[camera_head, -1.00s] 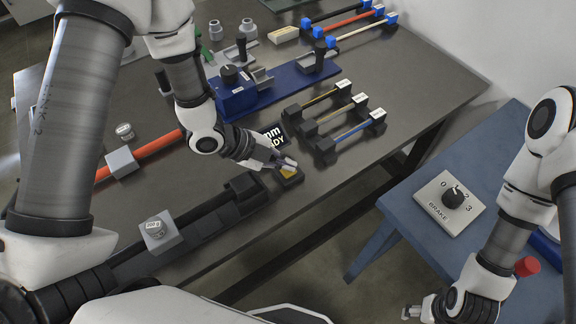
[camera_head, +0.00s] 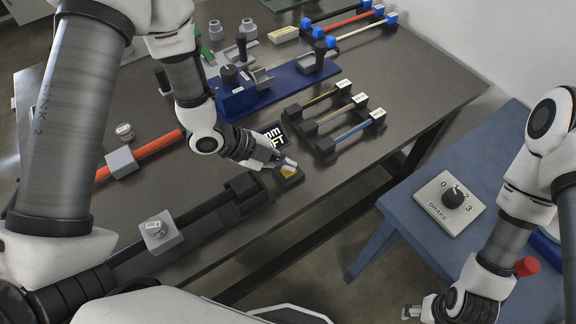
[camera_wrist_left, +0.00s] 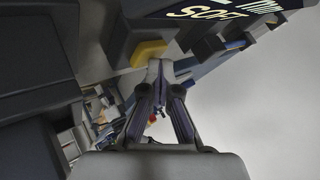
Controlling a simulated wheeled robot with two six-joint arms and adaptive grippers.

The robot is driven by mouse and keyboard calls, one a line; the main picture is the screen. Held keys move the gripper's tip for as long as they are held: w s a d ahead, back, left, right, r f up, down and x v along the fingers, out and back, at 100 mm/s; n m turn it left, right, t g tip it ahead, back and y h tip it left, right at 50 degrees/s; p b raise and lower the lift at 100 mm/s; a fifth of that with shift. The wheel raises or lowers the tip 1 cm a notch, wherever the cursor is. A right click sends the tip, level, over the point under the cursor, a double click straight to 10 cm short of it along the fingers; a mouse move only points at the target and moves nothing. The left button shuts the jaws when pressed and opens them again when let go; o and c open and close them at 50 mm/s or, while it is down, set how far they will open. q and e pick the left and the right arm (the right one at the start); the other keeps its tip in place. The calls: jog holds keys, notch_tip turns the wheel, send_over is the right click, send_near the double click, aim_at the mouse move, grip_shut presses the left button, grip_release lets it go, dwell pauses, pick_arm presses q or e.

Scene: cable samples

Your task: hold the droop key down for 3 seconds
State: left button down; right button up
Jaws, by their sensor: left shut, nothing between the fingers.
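The yellow key (camera_head: 288,173) sits on a small dark block near the front edge of the dark table; I take it to be the droop key, though no label on it is readable. My left gripper (camera_head: 291,163) is shut and empty, its fingertips at the key. In the left wrist view the key (camera_wrist_left: 148,53) shows right beside the closed fingertips (camera_wrist_left: 158,68). I cannot tell how far the key is pressed. The display (camera_head: 274,136) behind it shows "mm" and, in the wrist view, "SOFT". My right gripper (camera_head: 412,312) is low at the bottom right, away from the key.
A rack with several short cable samples (camera_head: 335,120) stands just right of the display. A blue fixture (camera_head: 270,90) lies behind. A dark rail with a 200 g weight block (camera_head: 160,233) runs left of the key. A brake dial (camera_head: 447,203) is on the blue stand at right.

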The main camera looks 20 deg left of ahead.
dwell(0.8)
pick_arm(q)
jog(key=shift+r+p, duration=0.85)
jog(key=shift+r, duration=0.05)
notch_tip(320, 180, up, 5)
jog(key=p, duration=0.4)
jog(key=shift+r, duration=0.1)
